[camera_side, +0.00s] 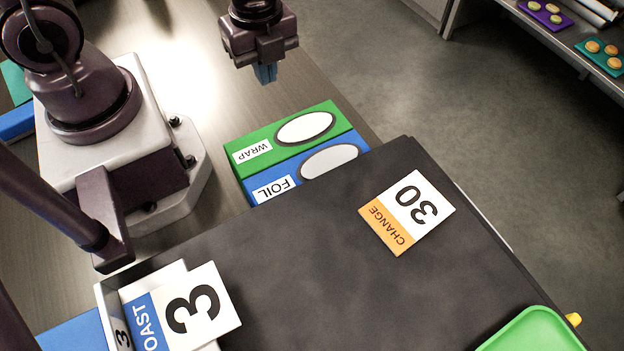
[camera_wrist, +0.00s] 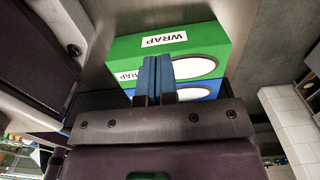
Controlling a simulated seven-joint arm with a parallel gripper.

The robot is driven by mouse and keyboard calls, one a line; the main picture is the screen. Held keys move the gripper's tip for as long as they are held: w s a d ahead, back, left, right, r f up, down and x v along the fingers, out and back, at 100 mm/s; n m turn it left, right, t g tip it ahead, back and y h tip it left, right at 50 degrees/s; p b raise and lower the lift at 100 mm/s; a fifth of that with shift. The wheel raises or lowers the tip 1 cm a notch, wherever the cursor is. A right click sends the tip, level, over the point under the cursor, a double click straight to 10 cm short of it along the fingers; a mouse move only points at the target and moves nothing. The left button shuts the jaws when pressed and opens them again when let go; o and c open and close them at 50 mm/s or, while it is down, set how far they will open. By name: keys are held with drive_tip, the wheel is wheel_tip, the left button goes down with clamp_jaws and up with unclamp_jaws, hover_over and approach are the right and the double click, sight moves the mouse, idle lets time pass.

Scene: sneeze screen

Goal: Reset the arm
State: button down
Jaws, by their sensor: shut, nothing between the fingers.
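The rest of my arm stands at the left of the side view.
The green WRAP box (camera_side: 267,143) and blue FOIL box (camera_side: 265,181) lie beside a dark board (camera_side: 330,270). On it lies a CHANGE 30 card (camera_side: 425,203). A "3" card (camera_side: 195,303) sits in a white holder; a green tray (camera_side: 530,335) is at the lower right.

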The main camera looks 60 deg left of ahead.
drive_tip(key=s+a+r+n+t, duration=0.1)
drive_tip(key=s+r+n+t, duration=0.1)
drive_tip(key=r+n, duration=0.7)
drive_tip(key=s+a+r+n+t, duration=0.2)
drive_tip(key=r+n+t, duration=0.1)
drive_tip(key=r+n, duration=0.6)
drive_tip(key=shift+s+r+t, duration=0.25)
drive_tip(key=shift+r+t, duration=0.05)
drive_tip(key=shift+r, duration=1.6)
drive_tip(key=shift+a, duration=0.1)
